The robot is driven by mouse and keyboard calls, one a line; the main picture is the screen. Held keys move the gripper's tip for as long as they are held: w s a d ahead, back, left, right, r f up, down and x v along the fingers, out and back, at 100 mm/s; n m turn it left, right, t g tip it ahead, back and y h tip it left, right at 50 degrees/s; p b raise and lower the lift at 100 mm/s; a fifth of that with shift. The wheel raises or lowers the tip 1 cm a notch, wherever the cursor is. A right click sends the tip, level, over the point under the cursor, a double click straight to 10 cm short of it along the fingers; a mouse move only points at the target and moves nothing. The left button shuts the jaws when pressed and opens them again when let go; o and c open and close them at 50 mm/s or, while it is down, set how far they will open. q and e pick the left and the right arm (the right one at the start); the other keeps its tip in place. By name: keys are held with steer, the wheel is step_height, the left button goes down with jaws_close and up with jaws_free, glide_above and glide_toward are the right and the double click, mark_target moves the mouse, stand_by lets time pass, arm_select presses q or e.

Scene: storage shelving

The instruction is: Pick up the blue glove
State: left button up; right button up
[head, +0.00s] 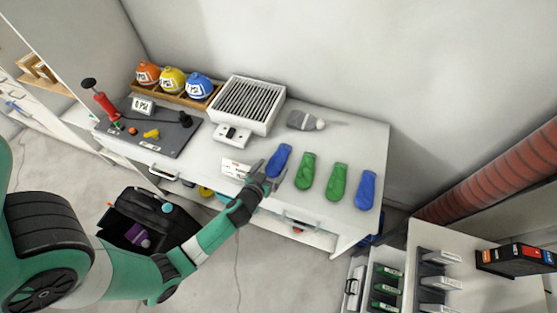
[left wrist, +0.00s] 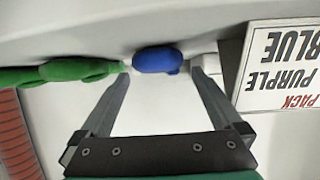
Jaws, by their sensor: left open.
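A blue glove (head: 279,158) lies at the left end of a row of gloves on the white table. My left gripper (head: 266,182) is at the table's front edge, just in front of this glove. In the left wrist view the blue glove (left wrist: 157,59) shows end-on, between and beyond the two open fingertips (left wrist: 161,75). The jaws hold nothing. A second blue glove (head: 366,189) lies at the right end of the row. My right gripper is not in view.
Two green gloves (head: 305,171) (head: 336,182) lie between the blue ones. A sign (left wrist: 284,68) reading "PACK PURPLE BLUE" appears upside down, right of the fingers. A white slotted box (head: 246,104) and a grey glove-like item (head: 305,121) are farther back.

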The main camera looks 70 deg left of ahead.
mark_target(277, 161)
arm_select(q)
steer(key=x, duration=0.5)
steer(key=shift+r+b, duration=0.1)
steer(key=shift+b, duration=0.2)
steer(key=c, duration=1.3)
steer(key=shift+c, duration=0.2)
steer(key=shift+r, duration=0.1)
steer(key=shift+r, duration=0.25)
steer(key=r+p, duration=0.2)
steer(key=s+r+p, duration=0.1)
steer(key=r, duration=0.1)
steer(key=shift+d+r, duration=0.1)
steer(key=shift+d, duration=0.15)
steer(key=s+r+p, duration=0.1)
steer(key=s+d+r+p, duration=0.1)
steer(key=r, duration=0.1)
steer(key=s+r+p, duration=0.1)
steer(key=shift+s+d+r, duration=0.25)
steer(key=shift+s+r, duration=0.1)
steer(key=s+d+r, duration=0.3)
steer(key=s, duration=0.5)
steer(key=shift+s+d+r+p, duration=0.2)
steer(key=shift+d+r+p, duration=0.05)
steer(key=shift+p, duration=0.15)
